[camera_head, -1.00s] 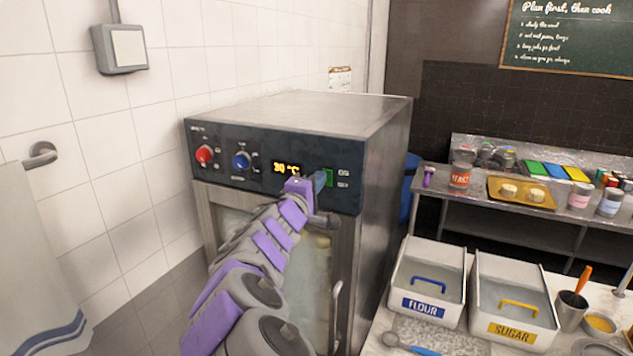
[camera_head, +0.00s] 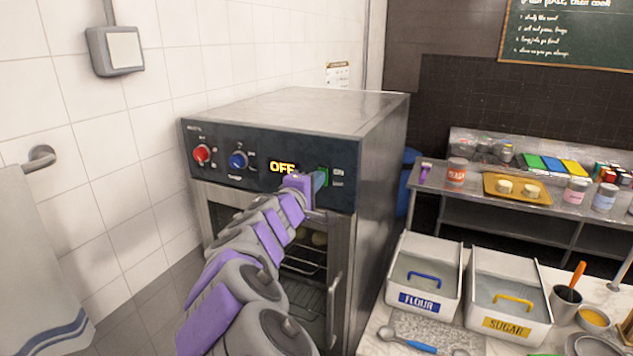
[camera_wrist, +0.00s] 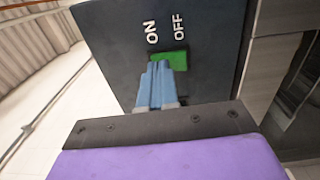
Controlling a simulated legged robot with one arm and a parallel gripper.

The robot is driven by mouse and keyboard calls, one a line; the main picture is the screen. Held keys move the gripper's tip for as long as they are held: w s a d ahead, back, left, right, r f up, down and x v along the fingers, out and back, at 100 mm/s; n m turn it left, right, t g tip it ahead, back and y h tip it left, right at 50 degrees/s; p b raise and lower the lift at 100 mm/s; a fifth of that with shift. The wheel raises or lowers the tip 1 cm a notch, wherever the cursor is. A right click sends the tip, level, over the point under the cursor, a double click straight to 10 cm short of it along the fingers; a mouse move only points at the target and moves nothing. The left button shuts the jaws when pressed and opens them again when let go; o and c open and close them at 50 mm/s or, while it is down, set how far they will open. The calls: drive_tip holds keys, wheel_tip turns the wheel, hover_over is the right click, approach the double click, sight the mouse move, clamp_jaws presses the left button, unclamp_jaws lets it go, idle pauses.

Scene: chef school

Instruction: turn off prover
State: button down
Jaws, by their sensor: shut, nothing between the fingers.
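The prover (camera_head: 375,150) is a steel cabinet with a dark control panel. Its display (camera_head: 282,167) reads OFF in yellow. A green switch (camera_head: 324,175) sits right of the display, beside two small labels. In the wrist view the green switch (camera_wrist: 178,58) lies by the words ON and OFF, nearer OFF. My gripper (camera_head: 320,180) has blue fingers, shut and empty, at the switch. In the wrist view the fingertips (camera_wrist: 158,68) overlap the switch's edge; I cannot tell whether they touch it. My arm hides part of the panel and door.
A red knob (camera_head: 202,153) and a blue knob (camera_head: 238,160) are on the panel's left. The door has a vertical handle (camera_head: 334,300). A counter at right holds the flour bin (camera_head: 425,297) and the sugar bin (camera_head: 508,325). A towel (camera_head: 35,260) hangs at far left.

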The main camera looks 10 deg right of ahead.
drive_tip(key=r+v, duration=0.1)
drive_tip(key=v, duration=1.1)
drive_tip(key=shift+r+b, duration=0.35)
drive_tip(key=shift+r, duration=0.05)
